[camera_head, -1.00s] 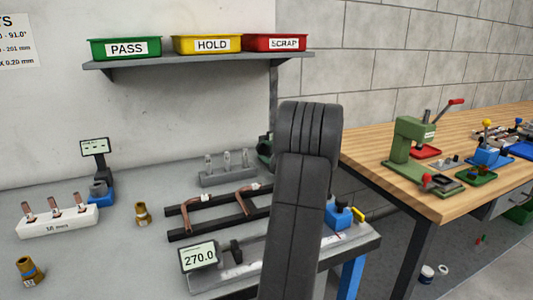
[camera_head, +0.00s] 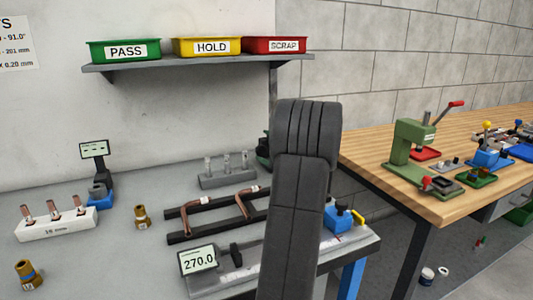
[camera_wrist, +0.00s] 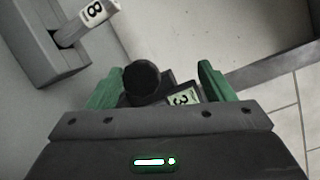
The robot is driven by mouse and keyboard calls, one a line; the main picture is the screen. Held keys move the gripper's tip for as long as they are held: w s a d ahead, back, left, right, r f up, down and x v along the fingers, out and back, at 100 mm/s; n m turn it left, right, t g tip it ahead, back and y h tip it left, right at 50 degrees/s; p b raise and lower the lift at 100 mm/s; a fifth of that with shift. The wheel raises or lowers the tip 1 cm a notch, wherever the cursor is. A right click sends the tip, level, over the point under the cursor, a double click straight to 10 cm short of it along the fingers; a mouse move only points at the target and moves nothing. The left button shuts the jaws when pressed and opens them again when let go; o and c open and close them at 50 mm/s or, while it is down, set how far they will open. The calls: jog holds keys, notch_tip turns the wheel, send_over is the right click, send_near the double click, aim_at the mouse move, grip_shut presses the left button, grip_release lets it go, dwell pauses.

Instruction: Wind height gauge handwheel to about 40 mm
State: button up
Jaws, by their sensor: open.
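In the wrist view, a black round knob (camera_wrist: 142,80), which looks like the handwheel, lies between the two green fingers of my gripper (camera_wrist: 158,85). It is nearer the left finger. My gripper is open, and a gap shows on the right side. A small pale green display (camera_wrist: 183,97) with a 3 on it sits just right of the knob; the rest of its reading is hidden or too small to read. In the head view, my arm hides most of this area. A small dark object (camera_head: 263,150) shows at the arm's left edge; I cannot tell whether it is gauge or gripper.
A grey block (camera_head: 227,180) with upright pins stands left of my arm; it also shows in the wrist view (camera_wrist: 42,50). A black rail frame (camera_head: 190,232) and a display reading 270.0 (camera_head: 198,260) lie nearer. A shelf (camera_head: 190,64) with bins hangs above.

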jog(key=o, duration=0.5)
notch_tip(320, 180, up, 5)
jog(key=shift+w+a+r, duration=0.15)
jog(key=shift+s+d+r+p, duration=0.15)
jog(key=shift+s+d+r, duration=0.05)
jog(key=shift+r, duration=0.4)
jog(key=shift+s+d+r+p, duration=0.15)
jog(key=shift+s+r, duration=0.05)
jog(key=shift+r, duration=0.4)
jog(key=c, duration=0.5)
jog(key=shift+w, duration=0.2)
